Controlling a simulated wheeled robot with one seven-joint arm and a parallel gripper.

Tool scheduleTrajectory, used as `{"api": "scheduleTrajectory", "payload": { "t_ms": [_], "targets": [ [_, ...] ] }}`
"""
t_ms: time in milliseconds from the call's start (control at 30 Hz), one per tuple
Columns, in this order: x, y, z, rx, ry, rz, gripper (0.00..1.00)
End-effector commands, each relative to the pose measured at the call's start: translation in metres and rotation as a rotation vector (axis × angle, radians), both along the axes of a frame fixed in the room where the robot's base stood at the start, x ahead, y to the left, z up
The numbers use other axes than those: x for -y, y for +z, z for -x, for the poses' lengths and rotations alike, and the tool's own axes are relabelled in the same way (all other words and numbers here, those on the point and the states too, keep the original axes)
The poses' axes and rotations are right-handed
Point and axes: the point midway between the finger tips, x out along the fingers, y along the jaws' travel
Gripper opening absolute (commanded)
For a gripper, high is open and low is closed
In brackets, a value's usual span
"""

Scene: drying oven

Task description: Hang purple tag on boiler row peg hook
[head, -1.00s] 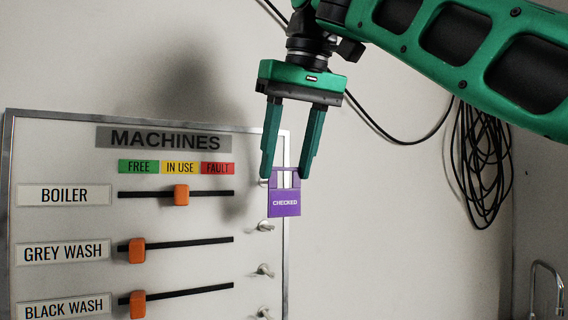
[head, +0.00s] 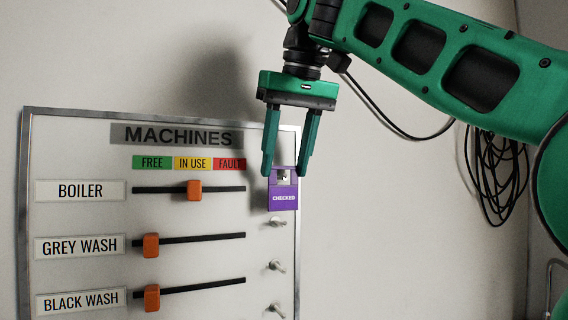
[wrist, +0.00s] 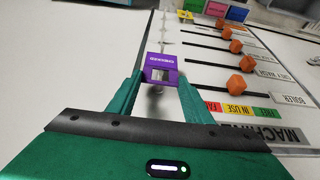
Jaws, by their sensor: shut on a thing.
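The purple tag (head: 283,197), lettered "CHECKED", hangs upright between the fingertips of my gripper (head: 284,172). My gripper is shut on the tag's upper frame, which has an opening in it. In the wrist view the tag (wrist: 162,66) sits between the fingers, with a metal peg seen just behind or below its opening. The tag is at the right end of the BOILER row (head: 81,190), in front of the board's right edge. The boiler peg is mostly hidden by the tag, and I cannot tell whether it passes through the opening.
The MACHINES board (head: 72,140) has sliders with orange knobs; the boiler knob (head: 194,190) is under IN USE. More pegs (head: 276,265) stick out below the tag. A coiled black cable (head: 497,175) hangs on the wall at right. The wall between is clear.

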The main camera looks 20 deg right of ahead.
Motion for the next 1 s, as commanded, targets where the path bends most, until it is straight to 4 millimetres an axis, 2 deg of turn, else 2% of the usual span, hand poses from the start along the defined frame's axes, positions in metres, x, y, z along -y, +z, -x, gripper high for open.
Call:
{"api": "scheduleTrajectory", "payload": {
  "t_ms": [400,1000],
  "targets": [
    [-0.001,-0.007,-0.017,0.0,0.002,0.0,0.1],
    [-0.001,-0.01,-0.019,0.0,0.002,0.0,0.1]
  ]
}}
